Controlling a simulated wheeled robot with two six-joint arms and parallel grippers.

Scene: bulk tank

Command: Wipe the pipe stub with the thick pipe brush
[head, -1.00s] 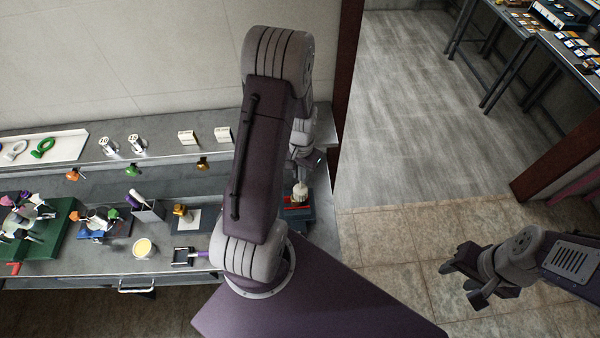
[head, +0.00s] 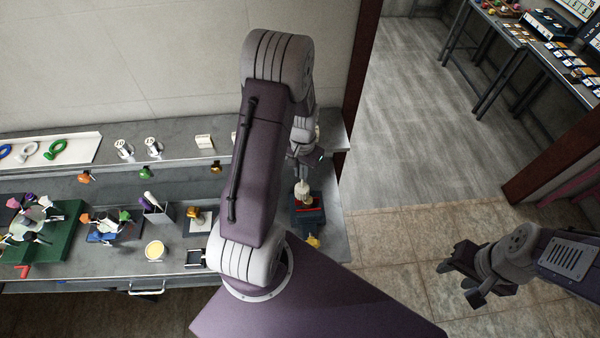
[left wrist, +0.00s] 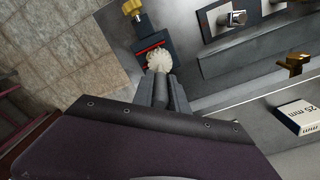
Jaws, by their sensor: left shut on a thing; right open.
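My left gripper (head: 302,175) is shut on the thick pipe brush, whose cream bristle head (head: 302,190) points down over a dark box with a red inside (head: 310,214). The left wrist view shows the bristles (left wrist: 159,60) just beyond the fingertips, beside or over the red part; contact cannot be told. I cannot tell for sure which piece is the pipe stub. My right gripper (head: 470,285) is open and empty over the floor.
A yellow piece (head: 313,241) lies at the front of the dark box. A cream-filled round dish (head: 154,250) and a green stand (head: 55,235) are further left. The bench ends just right of the box.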

